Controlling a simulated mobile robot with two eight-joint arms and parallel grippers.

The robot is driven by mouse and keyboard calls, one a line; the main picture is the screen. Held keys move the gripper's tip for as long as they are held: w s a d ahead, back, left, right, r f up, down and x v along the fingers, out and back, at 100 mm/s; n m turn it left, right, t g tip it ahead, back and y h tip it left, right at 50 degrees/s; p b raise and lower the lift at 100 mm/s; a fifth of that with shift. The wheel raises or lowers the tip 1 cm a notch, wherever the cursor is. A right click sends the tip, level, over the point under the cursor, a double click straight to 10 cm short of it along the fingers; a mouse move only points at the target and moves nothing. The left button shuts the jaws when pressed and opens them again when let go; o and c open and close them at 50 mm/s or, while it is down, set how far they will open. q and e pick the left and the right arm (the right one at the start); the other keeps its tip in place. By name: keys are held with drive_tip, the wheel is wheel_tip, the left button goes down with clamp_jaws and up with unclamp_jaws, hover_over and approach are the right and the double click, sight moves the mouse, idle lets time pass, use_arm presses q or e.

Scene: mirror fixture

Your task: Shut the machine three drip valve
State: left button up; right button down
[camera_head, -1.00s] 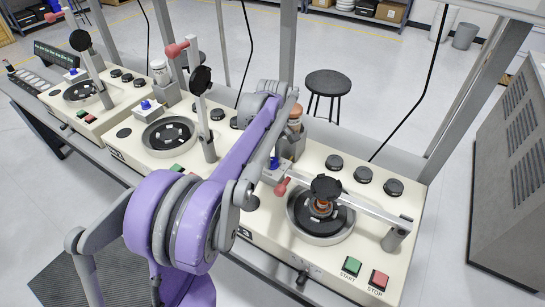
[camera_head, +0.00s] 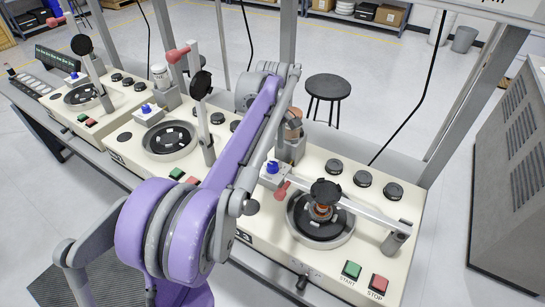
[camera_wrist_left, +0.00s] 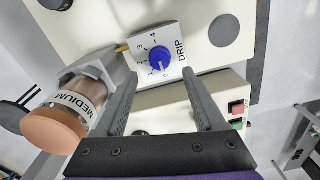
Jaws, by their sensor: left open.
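The drip valve is a blue knob (camera_wrist_left: 160,57) on a white block marked DRIP with a numbered scale. I cannot read its pointer's setting surely. In the head view the blue knob (camera_head: 272,167) sits at the back left of the nearest machine (camera_head: 345,272), at the right end of the row. My left gripper (camera_wrist_left: 159,76) is open in the left wrist view. Its two grey fingers lie either side of the knob's line, apart from it, with nothing between them. My right gripper is not in view.
A bottle marked MEDIUM (camera_wrist_left: 72,108) stands close beside the valve. A lever arm with a red handle (camera_head: 283,190) lies across the nearest machine's round plate (camera_head: 320,238). The middle machine's lever (camera_head: 195,90) stands upright. A stool (camera_head: 328,87) is behind.

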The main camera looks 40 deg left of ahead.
sight(272, 164)
use_arm(q)
wheel_tip(272, 164, up, 5)
drive_tip(key=shift+f, duration=0.1)
idle(0.7)
